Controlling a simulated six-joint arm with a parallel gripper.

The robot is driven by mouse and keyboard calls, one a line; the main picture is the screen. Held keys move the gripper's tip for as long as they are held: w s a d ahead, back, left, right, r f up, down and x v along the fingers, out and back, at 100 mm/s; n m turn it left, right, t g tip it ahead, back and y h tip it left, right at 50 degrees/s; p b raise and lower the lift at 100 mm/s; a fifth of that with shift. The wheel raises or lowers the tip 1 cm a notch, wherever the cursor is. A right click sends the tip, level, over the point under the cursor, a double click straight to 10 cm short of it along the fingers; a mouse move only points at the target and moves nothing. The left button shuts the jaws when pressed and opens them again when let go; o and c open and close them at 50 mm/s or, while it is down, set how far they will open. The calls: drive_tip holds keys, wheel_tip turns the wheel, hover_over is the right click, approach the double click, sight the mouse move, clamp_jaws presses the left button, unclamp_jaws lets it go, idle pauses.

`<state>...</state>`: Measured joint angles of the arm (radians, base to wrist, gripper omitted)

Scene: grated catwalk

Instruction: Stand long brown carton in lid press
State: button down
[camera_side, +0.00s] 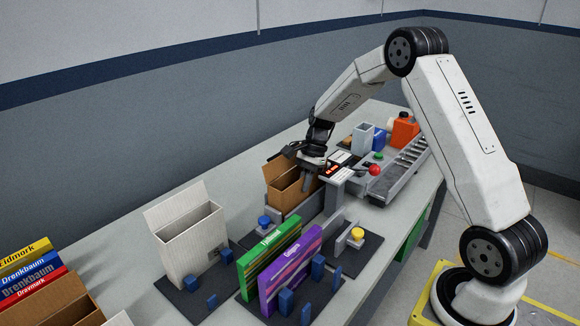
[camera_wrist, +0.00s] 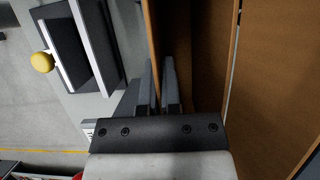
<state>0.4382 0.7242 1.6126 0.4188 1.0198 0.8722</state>
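The long brown carton (camera_side: 281,198) stands upright and open-topped at the grey lid press (camera_side: 318,207), with grey plates along its lower front side. I cannot tell whether its base rests fully down. My gripper (camera_side: 308,178) reaches down from above at the carton's right end. In the wrist view, my two fingers (camera_wrist: 161,85) are close together, one on each side of a carton wall. The carton's brown inner faces (camera_wrist: 212,60) fill the right of that view. The fingertips' contact with the wall is partly hidden.
A white open carton (camera_side: 190,240) stands at front left, near green (camera_side: 268,262) and purple (camera_side: 290,268) boxes between blue posts. A red-knobbed lever (camera_side: 375,170) and a roller conveyor (camera_side: 405,160) lie to the right. A yellow button (camera_side: 357,234) stands in front. An orange container (camera_side: 404,132) is behind.

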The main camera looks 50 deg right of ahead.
drive_tip(key=shift+c, duration=1.8)
unclamp_jaws()
drive_tip(key=shift+r, duration=0.2)
drive_tip(key=shift+r, duration=3.85)
drive_tip(key=s+a+f+n+t+h, duration=0.1)
drive_tip(key=s+a+f+n+h, duration=0.1)
drive_tip(key=s+a+n, duration=0.5)
drive_tip(key=s+a+f+n+t+h, duration=0.1)
drive_tip(key=s+a+f+n+h, duration=0.1)
drive_tip(key=s+a+n, duration=0.5)
drive_tip(key=s+n, duration=0.3)
drive_tip(key=n, duration=0.1)
drive_tip(key=shift+a+f+t, duration=0.2)
drive_tip(key=shift+f+t, duration=0.05)
drive_tip(key=shift+t, duration=0.05)
